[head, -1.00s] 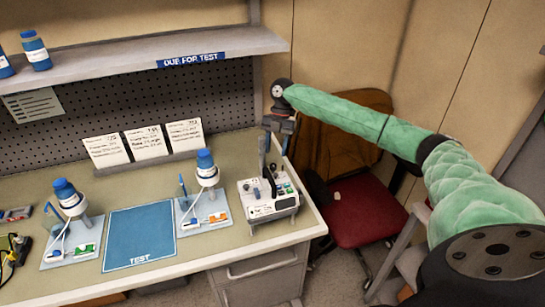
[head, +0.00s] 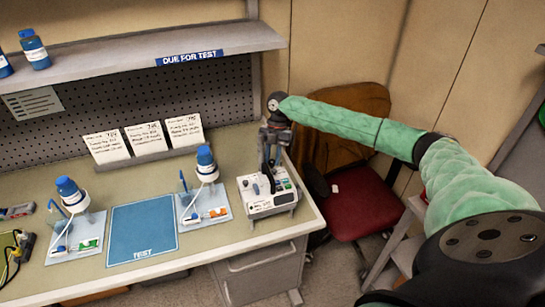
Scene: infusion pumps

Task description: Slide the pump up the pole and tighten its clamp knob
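My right gripper (head: 268,170) points down over a white bench device (head: 274,206) at the right end of the bench. The device has buttons and small coloured parts on top. The fingers are small and dark against it, so I cannot tell their opening or whether they touch it. My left gripper is out of view. I cannot make out a pump on a pole or a clamp knob in the head view.
A blue TEST mat (head: 142,228) lies between two trays, left (head: 60,250) and right (head: 190,222), each with a blue-capped bottle. Three cards (head: 145,137) stand behind. A shelf (head: 120,55) overhangs the bench. A red chair (head: 358,212) stands right of the bench.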

